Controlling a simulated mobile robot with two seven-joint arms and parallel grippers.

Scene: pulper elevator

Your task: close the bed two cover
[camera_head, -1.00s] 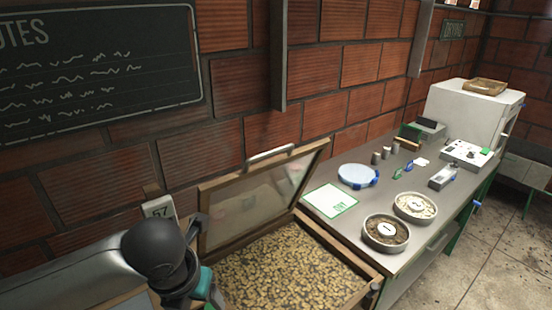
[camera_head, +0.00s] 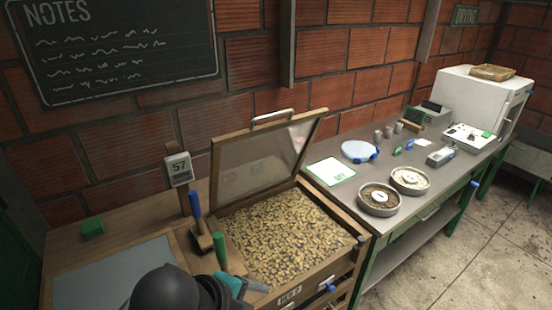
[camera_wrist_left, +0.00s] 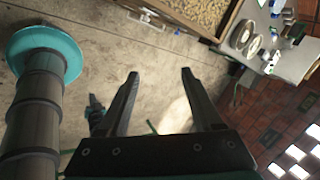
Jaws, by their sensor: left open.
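The bed two cover (camera_head: 250,165) is a wood-framed clear panel with a metal handle (camera_head: 272,118) on its upper edge. It stands open, tilted up at the back of the wooden bed (camera_head: 342,262). The bed is full of beans (camera_head: 275,240), and its front carries a "BED 2" label (camera_head: 289,297). In the left wrist view, my left gripper (camera_wrist_left: 159,74) is open and empty over the floor, apart from the bed at the top.
A "57" display (camera_head: 178,168), a blue-handled brush (camera_head: 196,215) and a green-handled tool (camera_head: 220,248) are left of the bed. A grey panel (camera_head: 110,280) lies further left. A bench (camera_head: 330,197) with two bowls stands right. Open floor (camera_head: 440,270) lies in front.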

